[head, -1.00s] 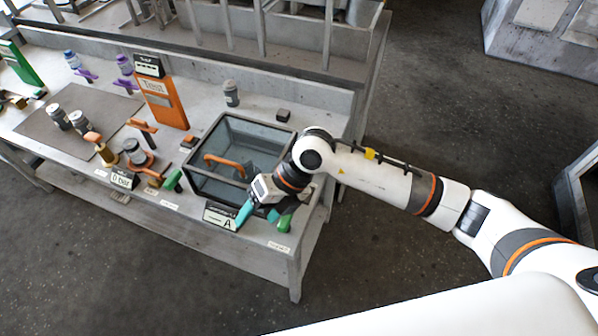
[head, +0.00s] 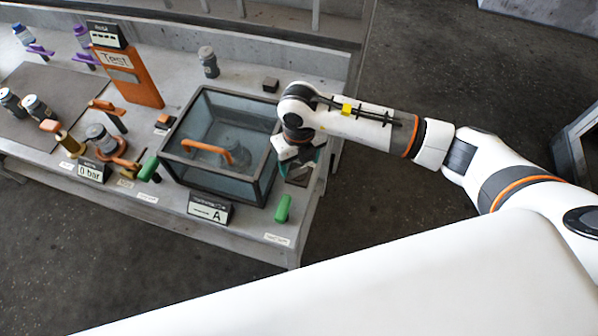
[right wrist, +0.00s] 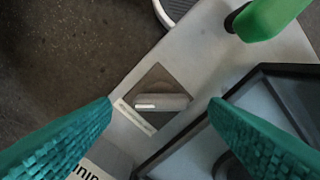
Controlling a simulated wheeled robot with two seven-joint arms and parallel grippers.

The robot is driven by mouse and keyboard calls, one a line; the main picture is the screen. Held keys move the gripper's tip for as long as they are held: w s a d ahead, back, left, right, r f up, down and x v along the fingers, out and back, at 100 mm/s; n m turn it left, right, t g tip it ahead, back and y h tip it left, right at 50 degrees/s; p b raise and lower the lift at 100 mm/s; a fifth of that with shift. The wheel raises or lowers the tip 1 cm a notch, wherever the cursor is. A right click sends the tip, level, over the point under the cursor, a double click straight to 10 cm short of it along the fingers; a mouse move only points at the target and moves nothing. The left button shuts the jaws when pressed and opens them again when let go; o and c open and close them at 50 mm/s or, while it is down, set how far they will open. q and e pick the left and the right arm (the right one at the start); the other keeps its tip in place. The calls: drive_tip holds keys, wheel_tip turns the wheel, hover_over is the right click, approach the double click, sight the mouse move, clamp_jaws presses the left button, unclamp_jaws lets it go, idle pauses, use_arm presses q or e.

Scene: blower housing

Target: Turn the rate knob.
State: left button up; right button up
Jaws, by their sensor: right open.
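The rate knob (right wrist: 162,102) is a grey bar-shaped knob with a pale mark at one end, on a dark square plate with a small label. In the right wrist view it lies below and between the two teal fingers of my right gripper (right wrist: 163,108), which is open and holds nothing. The fingers show on either side of it, apart from it. In the head view my right gripper (head: 301,163) points down over the bench's right end, beside the glass box, and mostly hides the knob; a dark part of its plate (head: 298,180) shows below. My left gripper is out of view.
The dark-framed glass box (head: 180,176) with an orange handle stands close left of the gripper. A green handle (head: 283,208) and a display marked A (head: 210,208) are near the front edge. A small dark block (head: 270,85) lies behind.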

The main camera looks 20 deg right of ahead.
sight(298, 173)
drive_tip(key=shift+s+f+b, duration=0.2)
drive_tip(key=shift+f+b, duration=0.25)
drive_tip(key=shift+f, duration=0.75)
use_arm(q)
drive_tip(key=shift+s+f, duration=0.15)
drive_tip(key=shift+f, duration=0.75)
use_arm(e)
drive_tip(key=shift+w, duration=0.1)
drive_tip(key=c, duration=1)
drive_tip(key=n+b, duration=0.2)
drive_tip(key=b, duration=0.1)
drive_tip(key=shift+f+n, duration=0.2)
drive_tip(key=shift+n, duration=0.1)
drive_tip(key=n+b, duration=0.3)
drive_tip(key=shift+d, duration=0.1)
use_arm(q)
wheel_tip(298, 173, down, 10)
drive_tip(key=b, duration=0.3)
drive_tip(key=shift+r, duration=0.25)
use_arm(e)
drive_tip(key=shift+r+n, duration=0.15)
drive_tip(key=shift+n, duration=1.45)
